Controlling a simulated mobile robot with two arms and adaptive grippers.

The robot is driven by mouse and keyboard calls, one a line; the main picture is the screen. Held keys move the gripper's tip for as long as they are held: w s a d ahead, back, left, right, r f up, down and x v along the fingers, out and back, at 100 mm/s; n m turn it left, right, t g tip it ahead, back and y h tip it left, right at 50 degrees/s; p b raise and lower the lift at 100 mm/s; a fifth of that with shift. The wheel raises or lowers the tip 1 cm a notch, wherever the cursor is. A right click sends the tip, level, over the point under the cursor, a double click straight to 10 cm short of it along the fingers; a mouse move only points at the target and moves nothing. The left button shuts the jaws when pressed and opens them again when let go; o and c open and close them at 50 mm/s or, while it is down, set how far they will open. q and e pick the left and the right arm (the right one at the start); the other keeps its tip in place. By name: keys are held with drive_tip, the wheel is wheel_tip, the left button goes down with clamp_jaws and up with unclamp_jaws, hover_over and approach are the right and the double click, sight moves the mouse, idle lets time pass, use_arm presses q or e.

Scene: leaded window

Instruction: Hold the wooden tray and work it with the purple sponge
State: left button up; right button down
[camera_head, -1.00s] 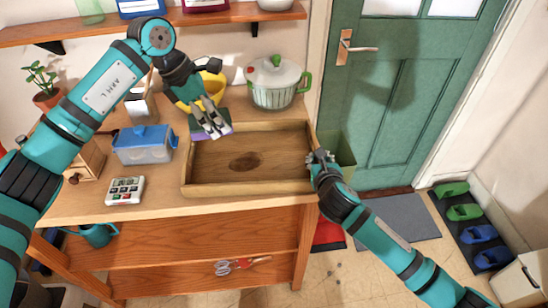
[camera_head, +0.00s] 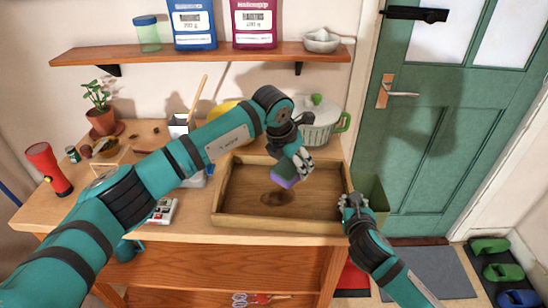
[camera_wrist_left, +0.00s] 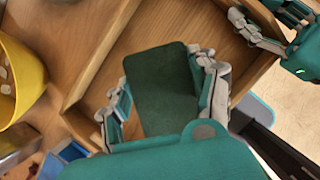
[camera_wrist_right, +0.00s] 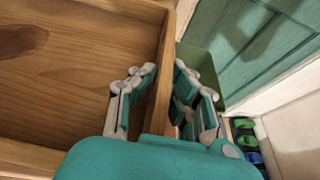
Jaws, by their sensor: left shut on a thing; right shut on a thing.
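The wooden tray (camera_head: 235,217) sits on the wooden bench top, with a dark round stain (camera_head: 277,198) on its floor. The stain also shows in the right wrist view (camera_wrist_right: 22,40). My left gripper (camera_head: 293,167) is shut on the purple sponge (camera_head: 284,181), which has a dark green face and a purple underside. It holds the sponge over the tray's inside, just behind the stain; I cannot tell if it touches the floor. In the left wrist view the sponge's green face (camera_wrist_left: 162,88) fills the jaws. My right gripper (camera_head: 353,200) is shut on the tray's right wall (camera_wrist_right: 160,90).
A white pot with green handles (camera_head: 322,122) stands behind the tray. A yellow bowl (camera_wrist_left: 18,80) is left of it, partly hidden by my arm. A green bin (camera_head: 371,198) stands right of the bench. A shelf (camera_head: 200,55) with packets runs above.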

use_arm(q)
drive_tip(key=shift+w+d+f+n, duration=0.2)
drive_tip(key=shift+d+f+n, duration=0.3)
drive_tip(key=shift+d, duration=0.2)
hover_over(299, 191)
drive_tip(key=s, duration=0.1)
drive_tip(key=shift+a+f, duration=0.2)
drive_tip(key=shift+f, duration=1.25)
drive_tip(key=shift+a+f, duration=0.15)
drive_tip(key=shift+f, duration=1.3)
drive_tip(key=shift+f, duration=1)
